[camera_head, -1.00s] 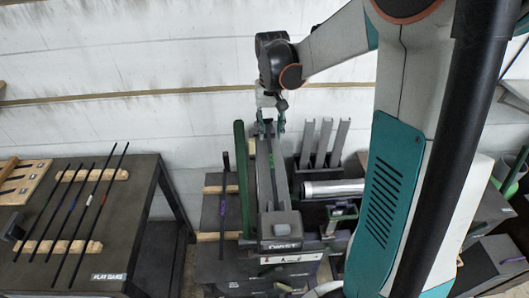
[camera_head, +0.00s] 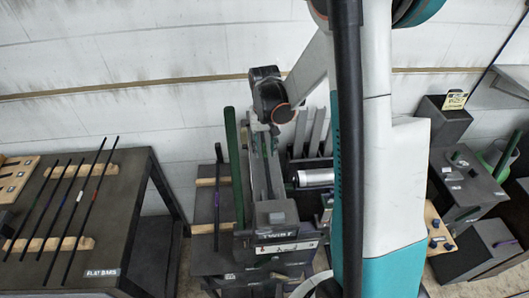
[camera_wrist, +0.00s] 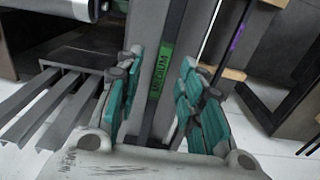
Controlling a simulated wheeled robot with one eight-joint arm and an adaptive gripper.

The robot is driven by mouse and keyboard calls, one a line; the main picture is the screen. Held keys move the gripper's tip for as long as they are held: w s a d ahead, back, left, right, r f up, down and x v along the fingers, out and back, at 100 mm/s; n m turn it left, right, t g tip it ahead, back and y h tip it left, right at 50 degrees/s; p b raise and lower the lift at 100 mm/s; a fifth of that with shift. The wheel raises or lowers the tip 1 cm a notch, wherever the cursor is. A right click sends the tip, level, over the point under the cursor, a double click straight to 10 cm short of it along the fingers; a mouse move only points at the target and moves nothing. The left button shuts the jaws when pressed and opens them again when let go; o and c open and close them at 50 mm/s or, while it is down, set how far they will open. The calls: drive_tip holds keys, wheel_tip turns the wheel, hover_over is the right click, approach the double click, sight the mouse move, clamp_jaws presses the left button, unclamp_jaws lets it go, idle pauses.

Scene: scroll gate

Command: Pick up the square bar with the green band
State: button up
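My gripper (camera_head: 264,128) hangs over the far end of the bench marked TWIST (camera_head: 285,247). In the wrist view my gripper (camera_wrist: 160,105) is open, with teal-padded fingers apart. Between and beyond them runs a dark strip (camera_wrist: 172,30) with a green label reading MEDIUM (camera_wrist: 161,73). I cannot tell whether this strip is a loose square bar or part of the bench. It touches neither finger visibly. I cannot make out a square bar with a green band elsewhere. A thin dark bar with a purple band (camera_head: 217,193) lies left of the bench.
A table marked FLAT BARS (camera_head: 112,240) at left carries several thin banded bars on wooden rests. A green upright (camera_head: 234,165) runs along the bench's left side. Grey channels (camera_head: 316,135) and a metal cylinder (camera_head: 315,177) stand right of it. Dark stands (camera_head: 470,185) are at right.

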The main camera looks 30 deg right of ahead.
clamp_jaws()
drive_tip(key=shift+r, duration=0.1)
idle(0.3)
